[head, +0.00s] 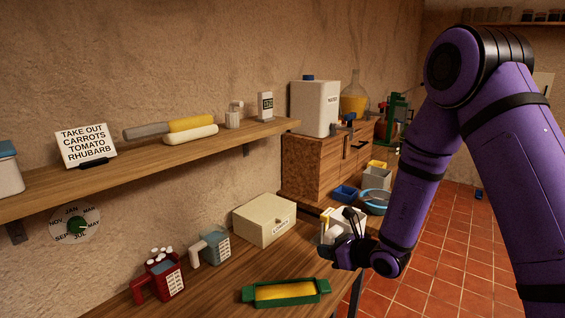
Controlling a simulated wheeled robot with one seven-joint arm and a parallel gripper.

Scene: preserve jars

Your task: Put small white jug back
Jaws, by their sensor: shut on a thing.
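My gripper (347,238) is at the right end of the lower wooden worktop, black and partly hidden by my purple forearm. It is shut on a white object, which looks like the small white jug (331,228). The jug is partly covered by the fingers, and its handle and spout cannot be made out. I cannot tell whether the jug touches the worktop or is held just above it.
A cream box (264,220) is left of my gripper, and a green tray with a yellow inside (247,297) lies in front. A grey-blue jug-like item (217,247) and a red one (165,278) stand further left. A wooden shelf (110,168) runs above.

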